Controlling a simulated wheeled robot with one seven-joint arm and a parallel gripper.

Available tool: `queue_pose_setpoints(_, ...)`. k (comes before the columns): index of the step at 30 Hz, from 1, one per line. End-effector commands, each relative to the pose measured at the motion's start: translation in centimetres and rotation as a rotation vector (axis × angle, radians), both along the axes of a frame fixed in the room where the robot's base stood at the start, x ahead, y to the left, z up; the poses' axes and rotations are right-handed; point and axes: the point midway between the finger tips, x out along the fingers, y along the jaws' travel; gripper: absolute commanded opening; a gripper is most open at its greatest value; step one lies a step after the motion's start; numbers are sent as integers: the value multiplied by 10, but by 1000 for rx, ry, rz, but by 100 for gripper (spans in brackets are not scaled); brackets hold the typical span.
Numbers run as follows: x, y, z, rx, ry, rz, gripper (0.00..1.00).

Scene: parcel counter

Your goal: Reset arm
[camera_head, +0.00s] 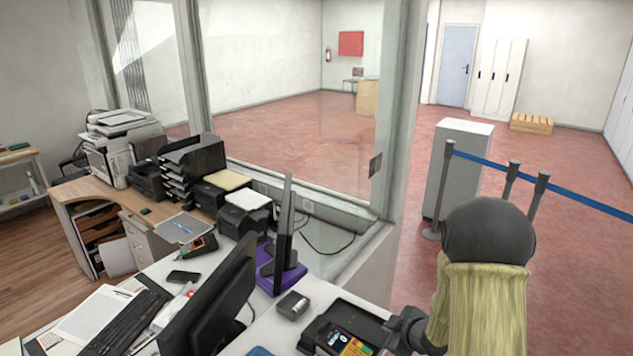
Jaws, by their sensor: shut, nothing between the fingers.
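My arm shows at the lower right of the head view, with a dark rounded joint and a yellow-green ribbed sleeve. My gripper (400,328) is the dark part at the sleeve's left side, over the right end of the counter. It is shut with nothing in it; its fingertips are hard to make out. A black tray (345,318) lies on the counter just left of it, holding a dark item with yellow and green markings.
Monitors (215,300), a keyboard (125,322) and a small dark box (292,305) crowd the white counter. A glass partition frame (395,150) rises behind. A grey pedestal (460,170) and blue-belted posts (537,190) stand beyond my arm.

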Motion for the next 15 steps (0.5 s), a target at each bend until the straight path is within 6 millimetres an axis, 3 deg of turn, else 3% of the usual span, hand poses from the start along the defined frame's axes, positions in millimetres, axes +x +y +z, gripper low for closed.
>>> queue_pose_setpoints(8, -55, -8, 35, 38, 225, -429, 0)
queue_pose_setpoints(15, -138, 11, 55, 158, 460, -771, 0)
